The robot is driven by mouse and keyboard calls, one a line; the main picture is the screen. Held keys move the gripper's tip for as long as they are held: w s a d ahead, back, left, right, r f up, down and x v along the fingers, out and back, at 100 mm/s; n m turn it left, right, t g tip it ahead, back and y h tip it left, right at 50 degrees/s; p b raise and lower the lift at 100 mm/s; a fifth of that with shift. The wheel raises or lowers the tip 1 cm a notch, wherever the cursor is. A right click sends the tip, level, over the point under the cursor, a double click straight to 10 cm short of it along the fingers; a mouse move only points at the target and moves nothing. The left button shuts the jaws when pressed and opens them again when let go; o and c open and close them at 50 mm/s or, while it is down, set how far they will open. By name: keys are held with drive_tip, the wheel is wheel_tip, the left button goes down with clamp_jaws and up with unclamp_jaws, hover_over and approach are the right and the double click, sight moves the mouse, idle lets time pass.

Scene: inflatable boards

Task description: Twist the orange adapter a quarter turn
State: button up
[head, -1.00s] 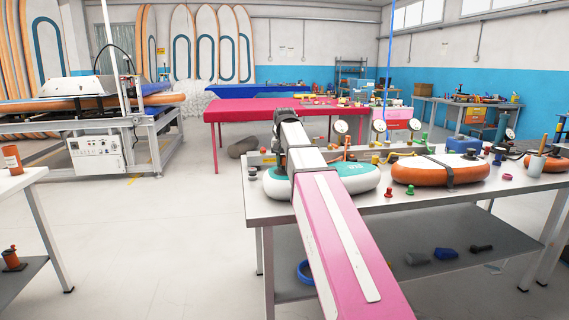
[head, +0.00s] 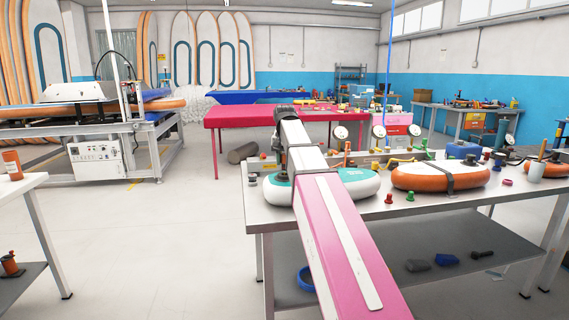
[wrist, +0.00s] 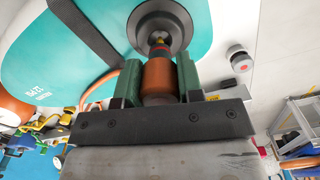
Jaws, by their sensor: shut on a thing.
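In the wrist view the orange adapter (wrist: 160,78) sits between the green-padded fingers of my gripper (wrist: 159,80), which is shut on it. The adapter's far end meets the dark round valve (wrist: 160,28) on the teal and white inflatable board (wrist: 92,55). I cannot tell how far it is seated in the valve. In the head view the teal and white board (head: 357,183) lies on the workbench, partly hidden behind my pink and white arm.
An orange and white board (head: 415,176) with a dark strap lies to the right on the workbench (head: 450,203). Round gauges (head: 379,131) stand along the back. A black strap (wrist: 85,30) crosses the teal board.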

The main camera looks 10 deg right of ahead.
sight(284, 154)
idle(0.3)
drive_tip(key=shift+r, duration=2)
